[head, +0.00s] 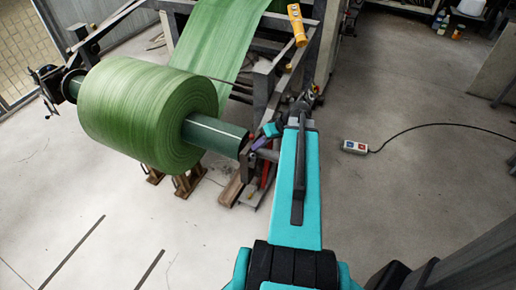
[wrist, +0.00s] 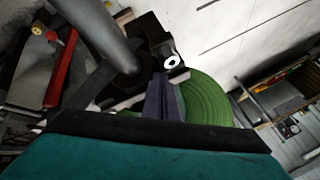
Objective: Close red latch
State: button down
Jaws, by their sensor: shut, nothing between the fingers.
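The red latch (wrist: 61,72) shows in the wrist view as a long, tilted red bar at the upper left, beside a thick grey cylinder. I cannot tell from this view how far it is swung. My gripper (wrist: 163,98) is shut and empty, its dark purple fingers at the middle, to the right of the latch and apart from it. The fingers point toward a dark bracket with a pale round part (wrist: 170,62). In the head view my gripper (head: 257,145) is by the near end of the roll's shaft, partly hidden by my arm.
A large green roll (head: 140,110) sits on a shaft (head: 215,136) in a grey metal frame. A yellow pendant (head: 297,25) hangs above. A small control box (head: 355,147) with a black cable lies on the floor at right. Floor to the right is mostly clear.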

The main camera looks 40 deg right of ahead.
jog(key=shift+w+a, duration=0.1)
jog(key=shift+a, duration=0.05)
dwell(0.4)
jog(key=s+r+p, duration=0.2)
jog(key=s+r, duration=0.5)
jog(key=s, duration=0.1)
jog(key=shift+p, duration=0.35)
jog(key=p, duration=0.4)
jog(key=shift+s+r, duration=0.35)
jog(key=shift+r, duration=0.05)
jog(key=shift+s+a+r+p, duration=0.15)
jog(key=shift+s+r+p, duration=0.15)
jog(key=shift+p, duration=1.5)
